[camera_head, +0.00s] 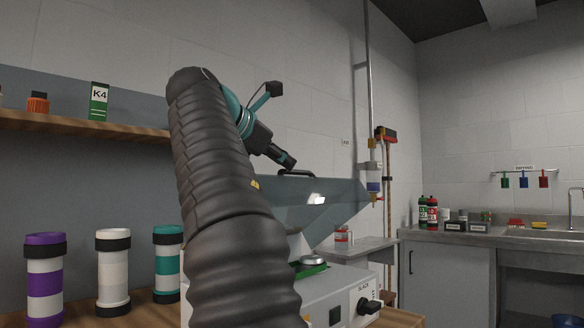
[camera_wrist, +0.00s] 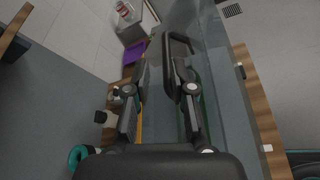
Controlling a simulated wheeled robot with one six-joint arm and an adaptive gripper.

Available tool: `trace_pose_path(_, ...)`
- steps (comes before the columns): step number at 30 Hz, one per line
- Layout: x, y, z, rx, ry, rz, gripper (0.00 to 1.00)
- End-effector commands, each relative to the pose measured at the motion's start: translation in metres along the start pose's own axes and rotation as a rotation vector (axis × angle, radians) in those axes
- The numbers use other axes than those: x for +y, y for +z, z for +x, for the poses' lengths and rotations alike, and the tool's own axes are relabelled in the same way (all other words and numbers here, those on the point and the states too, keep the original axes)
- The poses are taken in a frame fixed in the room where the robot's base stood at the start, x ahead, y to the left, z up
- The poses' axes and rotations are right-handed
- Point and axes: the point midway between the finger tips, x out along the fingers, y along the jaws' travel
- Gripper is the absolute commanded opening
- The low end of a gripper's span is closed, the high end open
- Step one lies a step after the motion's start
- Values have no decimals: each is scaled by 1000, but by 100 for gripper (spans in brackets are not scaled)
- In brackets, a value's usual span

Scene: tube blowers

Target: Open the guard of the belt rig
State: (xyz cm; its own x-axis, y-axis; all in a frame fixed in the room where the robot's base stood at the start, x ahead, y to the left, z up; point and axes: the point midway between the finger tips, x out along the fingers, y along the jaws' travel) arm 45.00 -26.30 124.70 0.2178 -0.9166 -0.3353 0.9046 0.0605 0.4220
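The belt rig (camera_head: 340,292) is a pale box with a black knob on its front, partly hidden behind my arm. Its guard (camera_head: 325,205) is a see-through grey cover that looks tilted up, its slanted edge clear of the box at the right. A dark handle (camera_head: 298,173) sits at the guard's top edge. My gripper (camera_head: 290,163) is just above and beside this handle. In the wrist view the fingers of my gripper (camera_wrist: 160,75) stand apart, with the handle (camera_wrist: 182,44) close to the right fingertip. I cannot tell whether they touch.
Striped canisters (camera_head: 112,270) stand on the wooden bench left of my arm. A shelf (camera_head: 70,122) with a green K4 box (camera_head: 98,101) is above them. A small side table (camera_head: 355,248) and a sink counter (camera_head: 480,236) lie at the right.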

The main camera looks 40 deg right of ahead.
Motion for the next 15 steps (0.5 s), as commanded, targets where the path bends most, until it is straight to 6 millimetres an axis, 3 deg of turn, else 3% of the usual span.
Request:
trace_pose_path(6, 1, -1, -36, 3, 4, 0, 23)
trace_pose_path(15, 0, 0, -56, 0, -1, 0, 23)
